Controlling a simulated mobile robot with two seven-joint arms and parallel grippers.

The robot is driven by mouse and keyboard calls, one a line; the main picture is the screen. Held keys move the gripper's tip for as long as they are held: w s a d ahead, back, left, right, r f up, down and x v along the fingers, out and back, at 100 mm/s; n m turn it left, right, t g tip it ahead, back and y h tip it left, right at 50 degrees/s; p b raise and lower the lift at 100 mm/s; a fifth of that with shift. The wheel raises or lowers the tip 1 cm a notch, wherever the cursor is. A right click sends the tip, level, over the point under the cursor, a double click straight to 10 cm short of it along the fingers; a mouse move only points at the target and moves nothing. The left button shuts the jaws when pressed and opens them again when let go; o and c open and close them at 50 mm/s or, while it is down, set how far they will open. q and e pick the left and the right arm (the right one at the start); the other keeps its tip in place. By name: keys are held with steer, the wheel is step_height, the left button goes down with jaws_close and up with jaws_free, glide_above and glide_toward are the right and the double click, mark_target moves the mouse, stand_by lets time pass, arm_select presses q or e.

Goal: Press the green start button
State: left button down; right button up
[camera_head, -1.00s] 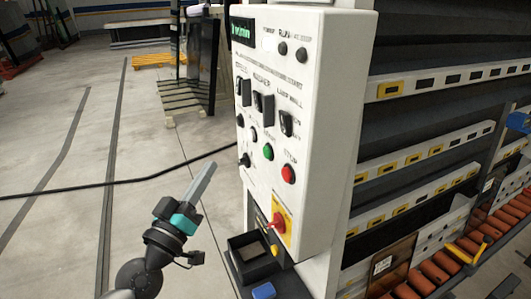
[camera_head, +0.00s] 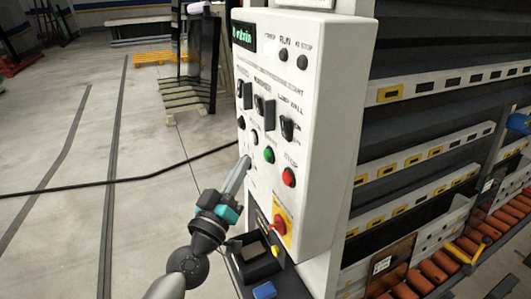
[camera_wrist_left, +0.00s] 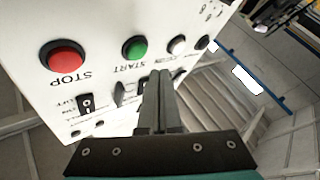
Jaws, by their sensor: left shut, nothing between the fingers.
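The green start button (camera_head: 269,155) is on the front of the white control panel (camera_head: 330,120), left of and above the red stop button (camera_head: 289,177). My left gripper (camera_head: 246,160) is shut and empty, its fingertips just left of the green button in the head view. In the left wrist view the green button (camera_wrist_left: 135,47), labelled START, lies ahead and slightly left of my shut fingers (camera_wrist_left: 158,75). The red button (camera_wrist_left: 64,57), labelled STOP, is farther left. The fingertips do not cover the green button; I cannot tell whether they touch the panel. My right gripper is not in view.
A red rotary switch (camera_head: 279,224) on a yellow plate sits low on the panel. A black open box (camera_head: 254,258) is below it, near my left arm. Dark selector switches (camera_head: 264,106) are above the buttons. Open floor lies to the left.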

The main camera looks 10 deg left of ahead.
arm_select(q)
steer(key=shift+w+d, duration=0.5)
steer(key=shift+d, duration=0.25)
stand_by(1.6)
steer(key=shift+w+d, duration=0.2)
steer(key=shift+d, duration=0.15)
steer(key=shift+w+d+p, duration=0.3)
steer(key=shift+d, duration=0.1)
stand_by(0.8)
steer(key=shift+a, duration=0.1)
steer(key=shift+s+a, duration=0.55)
steer(key=shift+a, duration=0.1)
